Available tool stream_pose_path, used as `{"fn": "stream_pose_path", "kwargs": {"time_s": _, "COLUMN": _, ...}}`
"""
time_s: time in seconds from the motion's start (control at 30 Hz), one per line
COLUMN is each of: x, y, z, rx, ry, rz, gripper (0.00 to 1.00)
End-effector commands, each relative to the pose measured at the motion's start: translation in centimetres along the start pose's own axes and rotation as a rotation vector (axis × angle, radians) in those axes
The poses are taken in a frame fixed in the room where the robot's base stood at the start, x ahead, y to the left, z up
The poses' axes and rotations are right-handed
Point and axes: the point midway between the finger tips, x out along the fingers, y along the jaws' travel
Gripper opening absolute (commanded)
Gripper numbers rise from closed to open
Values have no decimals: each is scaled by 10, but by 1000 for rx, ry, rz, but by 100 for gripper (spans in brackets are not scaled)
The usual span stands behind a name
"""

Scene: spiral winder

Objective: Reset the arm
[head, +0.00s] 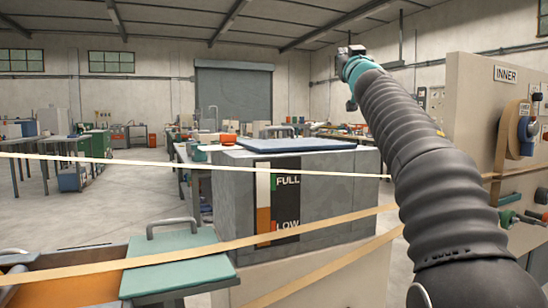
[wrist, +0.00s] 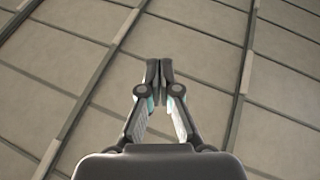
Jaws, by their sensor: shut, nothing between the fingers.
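My arm rises from the lower right of the head view, in a black ribbed sleeve, up to a teal wrist near the top centre-right. My gripper (wrist: 159,68) shows in the wrist view with its two dark fingertips together and nothing between them. It points at the ceiling (wrist: 70,60), whose panels and beams fill the wrist view. In the head view the arm's end is high above the grey tank and apart from everything. The fingers cannot be made out clearly there.
A grey tank (head: 340,192) with FULL and LOW marks stands ahead. Tan strips (head: 190,249) and a pale strip (head: 150,164) cross in front. A green lid (head: 175,262) lies lower left. A beige panel marked INNER (head: 470,100) stands right of my arm. The air above the tank is clear.

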Motion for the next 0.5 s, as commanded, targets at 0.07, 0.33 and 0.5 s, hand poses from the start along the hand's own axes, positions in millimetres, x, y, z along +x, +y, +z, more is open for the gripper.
{"fn": "stream_pose_path", "kwargs": {"time_s": 0.07, "x": -5, "y": 14, "z": 38, "rx": -26, "ry": -89, "rz": 65, "gripper": 0}}
{"fn": "stream_pose_path", "kwargs": {"time_s": 0.33, "x": -78, "y": 45, "z": 163, "rx": -120, "ry": -495, "rz": 231, "gripper": 0}}
{"fn": "stream_pose_path", "kwargs": {"time_s": 0.5, "x": -154, "y": 45, "z": 222, "rx": -152, "ry": -759, "rz": 254, "gripper": 0}}
